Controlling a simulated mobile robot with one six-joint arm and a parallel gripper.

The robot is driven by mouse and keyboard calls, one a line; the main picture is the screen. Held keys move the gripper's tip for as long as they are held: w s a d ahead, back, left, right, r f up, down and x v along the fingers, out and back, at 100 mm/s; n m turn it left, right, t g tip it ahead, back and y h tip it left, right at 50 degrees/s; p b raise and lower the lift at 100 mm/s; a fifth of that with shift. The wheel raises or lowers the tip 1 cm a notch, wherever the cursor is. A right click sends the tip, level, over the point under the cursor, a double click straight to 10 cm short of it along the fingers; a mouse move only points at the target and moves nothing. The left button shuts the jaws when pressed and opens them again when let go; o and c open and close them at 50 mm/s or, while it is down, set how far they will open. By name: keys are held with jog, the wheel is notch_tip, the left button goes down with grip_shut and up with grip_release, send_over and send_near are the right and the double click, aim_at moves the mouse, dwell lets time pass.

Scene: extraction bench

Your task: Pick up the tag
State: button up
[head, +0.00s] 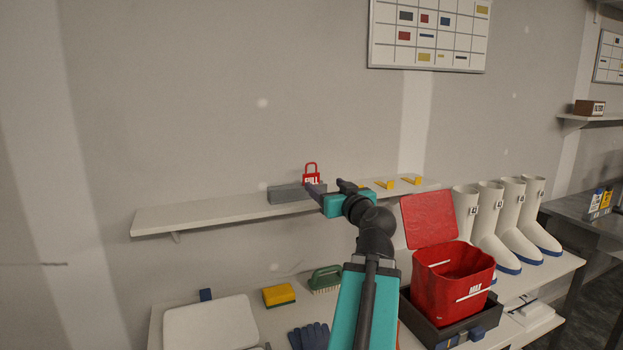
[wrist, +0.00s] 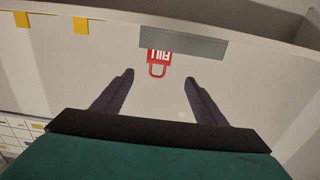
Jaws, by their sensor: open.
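The tag (head: 312,174) is red with a white label and a loop at its top, like a padlock. It stands upright at a grey block (head: 285,194) on the wall shelf. In the wrist view the tag (wrist: 158,62) shows upside down against the grey block (wrist: 170,39), ahead of my fingertips and between their lines. My gripper (head: 328,186) is open and empty, close to the tag in the head view. Its two dark fingers (wrist: 159,74) are spread apart in the wrist view, not touching the tag.
Yellow hooks (head: 391,184) sit on the shelf (head: 215,212) to the right. Below, a bench holds a red lidded bin (head: 440,285), white boots (head: 487,235), a green brush (head: 325,279), a yellow sponge (head: 279,295) and a white board (head: 210,325). The shelf's left part is clear.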

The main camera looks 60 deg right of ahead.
aim_at(312, 176)
jog(key=shift+p+x, duration=2.6)
jog(key=shift+x, duration=1.15)
jog(key=shift+s, duration=0.1)
jog(key=shift+d, duration=0.1)
jog(key=shift+w+d+p, duration=0.4)
jog(key=shift+w+p, duration=0.1)
jog(key=shift+p, duration=0.05)
jog(key=shift+p+x, duration=1)
jog(key=shift+x, duration=0.95)
jog(key=shift+f, duration=0.15)
jog(key=c, duration=1.1)
